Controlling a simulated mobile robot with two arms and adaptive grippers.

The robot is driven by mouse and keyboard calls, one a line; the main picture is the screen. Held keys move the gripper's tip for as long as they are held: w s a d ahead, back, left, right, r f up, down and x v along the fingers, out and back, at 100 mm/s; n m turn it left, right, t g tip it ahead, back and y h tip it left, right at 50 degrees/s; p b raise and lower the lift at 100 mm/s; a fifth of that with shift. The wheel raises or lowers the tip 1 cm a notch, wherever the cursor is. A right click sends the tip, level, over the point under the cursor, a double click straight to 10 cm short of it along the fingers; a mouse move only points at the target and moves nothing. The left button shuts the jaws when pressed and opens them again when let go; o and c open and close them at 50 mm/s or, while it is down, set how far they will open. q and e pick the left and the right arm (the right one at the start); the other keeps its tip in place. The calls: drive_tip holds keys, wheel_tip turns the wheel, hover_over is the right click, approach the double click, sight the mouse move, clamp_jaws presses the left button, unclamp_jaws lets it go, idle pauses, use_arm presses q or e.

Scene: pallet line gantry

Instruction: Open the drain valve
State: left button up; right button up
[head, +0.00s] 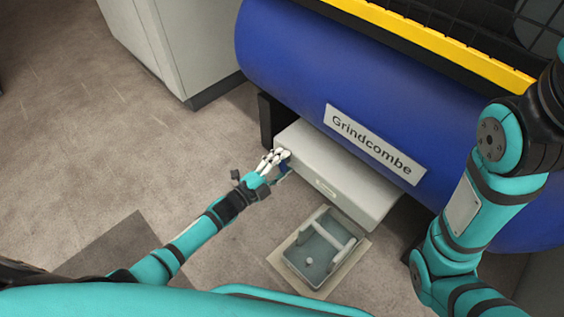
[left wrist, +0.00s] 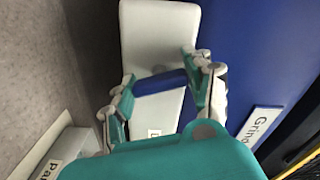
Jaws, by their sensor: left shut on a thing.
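My left gripper (head: 274,160) is at the near left end of a pale grey box (head: 330,178) under the blue tank. In the left wrist view my left gripper (left wrist: 162,76) is shut on a short blue lever (left wrist: 160,83), which lies between its two fingers. The lever crosses in front of the white face of the box (left wrist: 158,35). In the head view only a little of the blue lever (head: 284,168) shows beside the fingers. The valve body behind it is hidden. My right arm comes in at the right, but its gripper is out of view.
The large blue tank (head: 300,60) carries a "Grindcombe" plate (head: 374,145) and a yellow rail (head: 440,42). A grey basin with a pale rim (head: 287,276) is set at floor level below the box. A pale cabinet (head: 195,40) stands at the upper left. The floor at the left is clear.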

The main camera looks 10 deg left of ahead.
use_arm(q)
drive_tip(key=shift+f+m, duration=0.1)
drive_tip(key=shift+m, duration=2)
drive_tip(key=o, duration=1.2)
drive_tip(key=v, duration=1.2)
